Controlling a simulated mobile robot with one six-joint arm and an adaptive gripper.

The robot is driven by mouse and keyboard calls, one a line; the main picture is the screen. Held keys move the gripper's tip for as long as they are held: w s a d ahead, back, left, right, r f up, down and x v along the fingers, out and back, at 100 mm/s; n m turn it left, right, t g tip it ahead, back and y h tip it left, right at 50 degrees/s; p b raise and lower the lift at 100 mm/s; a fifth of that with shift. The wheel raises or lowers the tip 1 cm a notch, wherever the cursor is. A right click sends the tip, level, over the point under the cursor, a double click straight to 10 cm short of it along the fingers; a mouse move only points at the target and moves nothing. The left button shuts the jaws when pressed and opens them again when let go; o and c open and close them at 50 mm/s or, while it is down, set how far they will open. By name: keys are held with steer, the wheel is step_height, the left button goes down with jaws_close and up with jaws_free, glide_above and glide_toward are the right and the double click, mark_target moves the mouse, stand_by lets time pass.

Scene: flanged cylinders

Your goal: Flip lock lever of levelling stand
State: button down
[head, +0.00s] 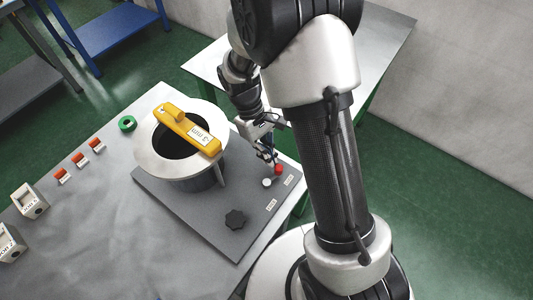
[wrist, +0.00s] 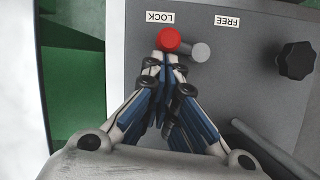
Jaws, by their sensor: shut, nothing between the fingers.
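The levelling stand's grey base plate (head: 185,205) lies on the table. Its lock lever has a red knob (head: 278,169) and a light grey round end (head: 267,182). In the wrist view the red knob (wrist: 169,39) is near the LOCK label (wrist: 160,17), and the grey end (wrist: 200,52) is to its right, towards the FREE label (wrist: 227,21). My gripper (wrist: 173,66) is shut and empty, its fingertips just below the red knob in that view. Whether they touch the lever, I cannot tell. In the head view my gripper (head: 268,158) is beside the knob.
A flanged cylinder (head: 152,152) stands on the plate with a yellow level (head: 187,128) across its top. A black star knob (head: 235,219) is on the plate. Red blocks (head: 80,160), a green ring (head: 127,123) and pale grey devices (head: 29,200) are on the table (head: 90,225).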

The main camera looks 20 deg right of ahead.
mark_target(288, 180)
steer(key=shift+d, duration=0.1)
steer(key=m+p, duration=0.1)
steer(key=s+d+m+y+p, duration=0.1)
steer(key=m, duration=0.1)
steer(key=shift+d+r, duration=0.15)
steer(key=shift+d, duration=0.1)
steer(key=m+p, duration=0.1)
steer(key=m, duration=0.1)
steer(key=s+d+m+y+p, duration=0.1)
steer(key=shift+s+d+m+y, duration=0.2)
steer(key=shift+m+y, duration=0.1)
steer(key=shift+m, duration=0.1)
steer(key=s+m, duration=0.1)
steer(key=m+y+p, duration=0.1)
steer(key=m, duration=0.1)
steer(key=shift+s+d+m, duration=0.3)
steer(key=shift+s+d, duration=0.05)
steer(key=shift+s, duration=0.05)
steer(key=shift+s+d+m+t+y+p, duration=0.1)
steer(key=shift+s+m+t+y+p, duration=0.3)
steer(key=shift+m, duration=0.65)
steer(key=shift+s+m+t+y+b, duration=0.1)
steer(key=shift+s+m+y, duration=0.3)
steer(key=shift+s+m, duration=0.45)
steer(key=shift+w+m, duration=0.15)
steer(key=shift+m, duration=0.15)
